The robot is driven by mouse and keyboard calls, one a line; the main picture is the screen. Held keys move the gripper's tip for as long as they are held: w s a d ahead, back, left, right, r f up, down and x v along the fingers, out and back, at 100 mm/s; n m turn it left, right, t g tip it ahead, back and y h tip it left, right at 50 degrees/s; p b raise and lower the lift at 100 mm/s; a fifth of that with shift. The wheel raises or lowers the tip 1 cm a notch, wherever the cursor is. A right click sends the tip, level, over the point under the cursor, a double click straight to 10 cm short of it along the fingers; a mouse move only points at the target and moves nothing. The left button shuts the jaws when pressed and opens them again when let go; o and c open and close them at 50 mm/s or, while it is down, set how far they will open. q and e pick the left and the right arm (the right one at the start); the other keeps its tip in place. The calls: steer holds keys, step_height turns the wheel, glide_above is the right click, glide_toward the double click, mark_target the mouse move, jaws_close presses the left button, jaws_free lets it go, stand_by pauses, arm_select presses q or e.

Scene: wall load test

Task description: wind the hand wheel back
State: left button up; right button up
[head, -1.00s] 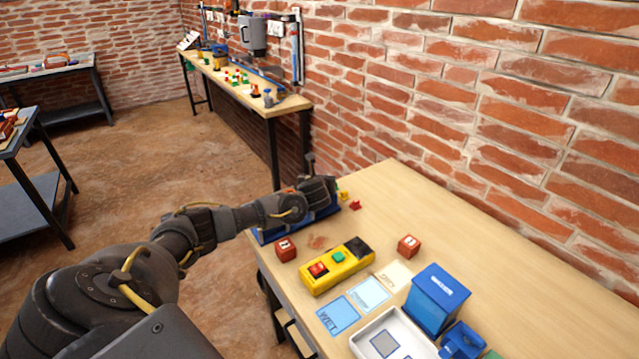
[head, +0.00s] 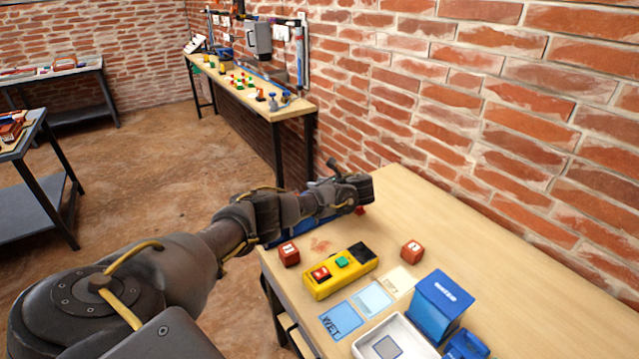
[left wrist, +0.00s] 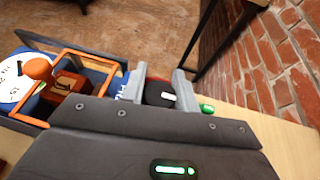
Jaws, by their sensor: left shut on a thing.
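My left gripper (head: 358,190) is over the blue wall-side rig (head: 272,241) at the table's far left end, and my arm hides most of the rig in the head view. In the left wrist view the two grey fingers (left wrist: 160,86) are shut on a dark round part with a white mark, seemingly the hand wheel (left wrist: 159,97). Most of it is hidden. To the left of the fingers are a white dial (left wrist: 13,82), an orange knob (left wrist: 38,68) and an orange frame (left wrist: 97,58) around a red-brown block (left wrist: 70,84). My right gripper is out of view.
On the table are a yellow box with red and green buttons (head: 318,289), two red blocks (head: 289,254) (head: 412,250), flat cards (head: 341,321), a blue box (head: 437,302) and a white tray (head: 365,346). A brick wall runs along the right.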

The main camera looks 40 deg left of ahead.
arm_select(q)
steer(key=shift+s+n+g, duration=0.1)
steer(key=shift+n+g, duration=0.2)
steer(key=shift+g, duration=0.1)
steer(key=o, duration=1)
steer(key=b+v, duration=0.1)
steer(key=v, duration=0.9)
steer(key=shift+d+r, duration=0.15)
steer(key=shift+d, duration=0.2)
